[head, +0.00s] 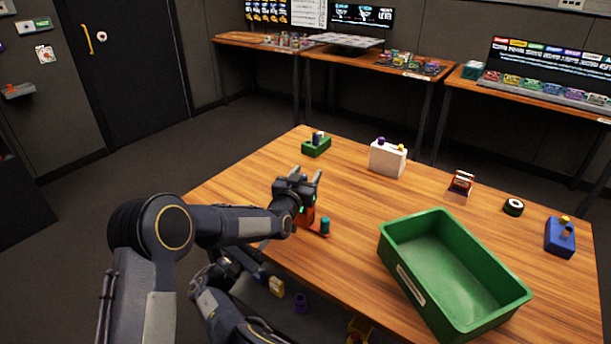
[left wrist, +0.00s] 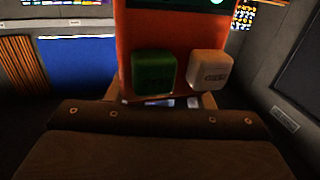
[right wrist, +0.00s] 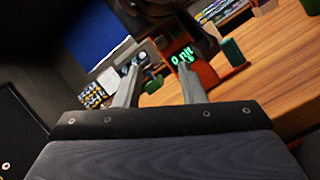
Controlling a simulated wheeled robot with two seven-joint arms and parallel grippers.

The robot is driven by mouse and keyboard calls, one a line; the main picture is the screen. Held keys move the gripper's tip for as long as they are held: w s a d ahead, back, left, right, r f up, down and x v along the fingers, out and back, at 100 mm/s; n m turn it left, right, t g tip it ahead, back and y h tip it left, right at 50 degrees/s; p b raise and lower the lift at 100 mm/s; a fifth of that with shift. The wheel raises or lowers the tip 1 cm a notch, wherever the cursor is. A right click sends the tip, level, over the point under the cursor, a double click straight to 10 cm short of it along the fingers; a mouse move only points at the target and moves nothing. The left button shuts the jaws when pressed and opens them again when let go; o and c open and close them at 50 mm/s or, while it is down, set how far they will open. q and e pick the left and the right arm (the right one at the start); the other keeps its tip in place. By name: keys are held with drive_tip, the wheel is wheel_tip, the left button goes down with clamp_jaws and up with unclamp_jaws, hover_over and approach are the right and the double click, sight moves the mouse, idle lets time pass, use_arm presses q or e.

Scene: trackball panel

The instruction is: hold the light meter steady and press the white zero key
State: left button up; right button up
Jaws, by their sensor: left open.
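The orange light meter (head: 309,217) stands upright at the table's near left edge, partly hidden by my left arm. Its lit green display shows in the right wrist view (right wrist: 183,57). In the left wrist view its orange face (left wrist: 178,30) carries a green key (left wrist: 153,74) and, to the right, the white zero key (left wrist: 208,69). My left gripper (head: 301,178) is open at the meter; its fingers are largely hidden behind the meter in its wrist view. My right gripper (right wrist: 159,66) is open and empty, pointing toward the meter, with a gap between them.
A teal cylinder (head: 325,226) stands on an orange base beside the meter. A green bin (head: 455,270) fills the near right. Behind are a green block (head: 317,147), a white box (head: 388,158), a small red-brown item (head: 461,183), a black roll (head: 513,207) and a blue device (head: 560,237).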

use_arm(q)
drive_tip(key=shift+c, duration=0.2)
drive_tip(key=c, duration=1)
use_arm(e)
clamp_jaws()
idle(0.8)
